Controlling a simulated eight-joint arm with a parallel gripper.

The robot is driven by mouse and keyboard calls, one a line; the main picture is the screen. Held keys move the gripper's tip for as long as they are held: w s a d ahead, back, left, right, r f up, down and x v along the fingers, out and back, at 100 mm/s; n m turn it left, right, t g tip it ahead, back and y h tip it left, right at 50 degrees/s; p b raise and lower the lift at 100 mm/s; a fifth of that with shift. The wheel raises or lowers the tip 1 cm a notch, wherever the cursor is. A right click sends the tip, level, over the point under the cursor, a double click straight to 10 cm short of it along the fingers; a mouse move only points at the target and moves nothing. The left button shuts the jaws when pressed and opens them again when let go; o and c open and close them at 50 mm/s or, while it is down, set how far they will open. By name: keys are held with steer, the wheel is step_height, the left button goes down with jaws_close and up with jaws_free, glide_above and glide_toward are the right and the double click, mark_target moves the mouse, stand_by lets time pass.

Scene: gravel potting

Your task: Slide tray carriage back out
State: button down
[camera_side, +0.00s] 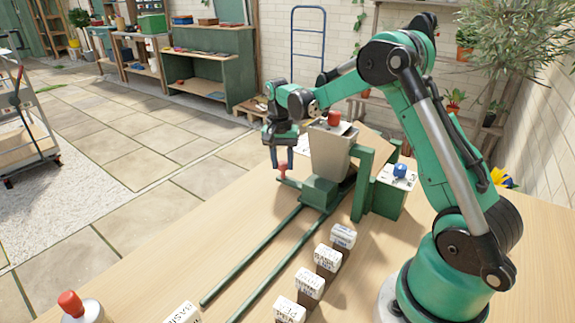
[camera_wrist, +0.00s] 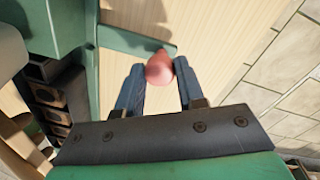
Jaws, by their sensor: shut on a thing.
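My gripper (camera_side: 283,163) points down at the far end of the green rails. Its fingers are shut on a red knob (camera_side: 283,171), which stands on a green arm reaching left from the tray carriage (camera_side: 320,191). In the wrist view the knob (camera_wrist: 159,70) sits between the two fingertips of my gripper (camera_wrist: 160,68), with the green arm (camera_wrist: 140,45) behind it. The carriage is at the far end of the two rails (camera_side: 255,248), at the foot of the grey hopper (camera_side: 329,152). The hopper and frame hide part of it.
A green frame (camera_side: 361,180) and a box with a blue knob (camera_side: 400,171) stand right of the hopper. The near stretch of the rails is clear. Several labelled blocks (camera_side: 309,283) line the right side of the rails. A red-topped container (camera_side: 72,304) stands at the near left.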

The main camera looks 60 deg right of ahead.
steer(key=shift+a, duration=0.1)
steer(key=a, duration=2.7)
steer(key=shift+a, duration=0.15)
steer(key=c, duration=0.5)
jaws_free()
steer(key=shift+c, duration=0.2)
steer(key=shift+r, duration=0.1)
steer(key=shift+w+r, duration=0.1)
steer(key=shift+r, duration=2.6)
